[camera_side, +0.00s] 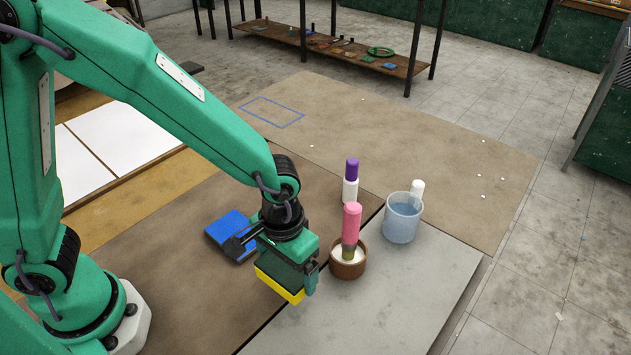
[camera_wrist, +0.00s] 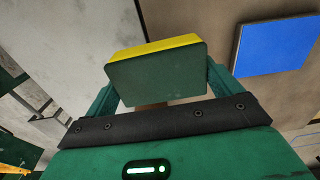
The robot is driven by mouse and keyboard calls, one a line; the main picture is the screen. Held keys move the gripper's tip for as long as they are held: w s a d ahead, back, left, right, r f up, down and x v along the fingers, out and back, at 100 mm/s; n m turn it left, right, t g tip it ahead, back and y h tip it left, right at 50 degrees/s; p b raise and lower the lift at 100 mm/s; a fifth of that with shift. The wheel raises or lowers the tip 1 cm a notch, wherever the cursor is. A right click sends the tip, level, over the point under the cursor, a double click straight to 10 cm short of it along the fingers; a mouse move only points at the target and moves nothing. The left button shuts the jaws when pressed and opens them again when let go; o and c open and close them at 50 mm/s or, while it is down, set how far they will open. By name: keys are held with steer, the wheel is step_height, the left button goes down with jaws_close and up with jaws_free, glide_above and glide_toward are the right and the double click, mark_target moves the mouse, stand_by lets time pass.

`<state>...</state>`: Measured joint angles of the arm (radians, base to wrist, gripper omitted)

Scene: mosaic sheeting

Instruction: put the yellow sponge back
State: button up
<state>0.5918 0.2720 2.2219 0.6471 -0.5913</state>
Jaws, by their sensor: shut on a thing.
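The yellow sponge (camera_side: 279,283) has a dark green face and a yellow layer. My gripper (camera_side: 287,268) is shut on it, with the sponge between the fingers. In the side view the yellow layer shows below the gripper, near the seam between the brown board and the grey slab; whether it touches the surface is hard to tell. In the wrist view the sponge (camera_wrist: 155,72) shows its dark green face toward the camera, with a finger of my gripper (camera_wrist: 162,85) at each side. A blue outline (camera_side: 271,111) is marked on the tan board behind.
A flat blue block (camera_side: 230,236) lies left of my gripper. Close on the right stands a brown bowl (camera_side: 348,269) with a pink-handled tool (camera_side: 351,222) in it. Behind are a purple-capped white bottle (camera_side: 350,182) and a water cup (camera_side: 401,221). The tan board is mostly clear.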

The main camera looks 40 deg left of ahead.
mark_target(288, 279)
steer(key=shift+f, duration=0.1)
steer(key=shift+f, duration=1.9)
steer(key=shift+f, duration=0.15)
steer(key=o, duration=0.7)
steer(key=shift+r, duration=6.15)
